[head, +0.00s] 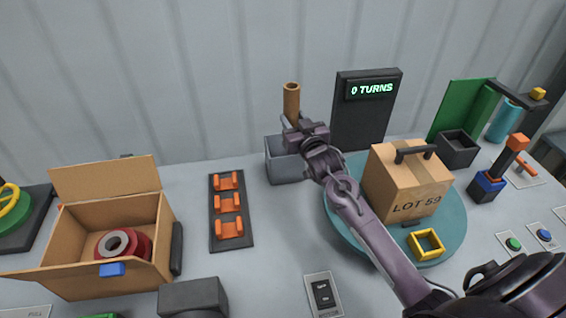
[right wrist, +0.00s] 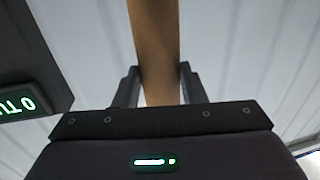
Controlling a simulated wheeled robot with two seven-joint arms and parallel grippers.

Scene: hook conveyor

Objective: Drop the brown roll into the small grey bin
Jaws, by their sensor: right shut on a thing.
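The brown roll (head: 291,100) stands upright in my right gripper (head: 296,121), at the back of the table in the head view. In the right wrist view the roll (right wrist: 155,50) runs up between the two fingers of the right gripper (right wrist: 160,88), which are shut on it. The small grey bin (head: 284,167) stands on the table below the gripper, in front of the wall. The gripper and forearm hide part of the bin's right side and rim. The roll appears over the bin; its exact depth is hard to tell. My left gripper is not in view.
A dark panel reading "0 TURNS" (head: 366,110) stands right of the bin. A teal turntable (head: 452,215) carries a LOT 59 carton (head: 405,185). A rack of orange clips (head: 231,241) and an open carton (head: 70,277) lie left.

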